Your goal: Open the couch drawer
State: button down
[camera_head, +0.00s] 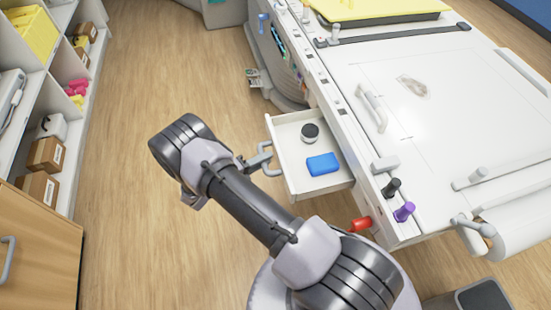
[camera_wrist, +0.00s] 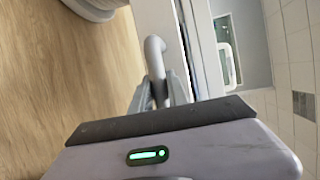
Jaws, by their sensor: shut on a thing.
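The couch drawer (camera_head: 279,160) is white and stands pulled out from the side of the white couch (camera_head: 450,120). Its grey handle (camera_head: 266,152) is on the drawer's front. My gripper (camera_wrist: 160,90) is shut on the handle, which also shows in the wrist view (camera_wrist: 154,50) as a grey bar between the two fingers. In the head view my wrist partly hides the fingers. Inside the open drawer lie a blue box-like item (camera_head: 322,164) and a round black and white item (camera_head: 310,132).
The wooden floor (camera_head: 150,90) between shelves and couch is clear. Red (camera_head: 361,224) and purple (camera_head: 404,212) knobs stick out near the couch's front corner. A dark bin (camera_head: 480,298) stands at lower right.

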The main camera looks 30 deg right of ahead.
jog(key=shift+w+a, duration=0.25)
jog(key=shift+a, duration=0.65)
jog(key=c, duration=1.3)
grip_release()
jog(key=p+v, duration=0.2)
jog(key=v, duration=1.5)
jog(key=shift+a+p, duration=0.2)
jog(key=shift+p, duration=0.15)
jog(key=shift+r, duration=0.2)
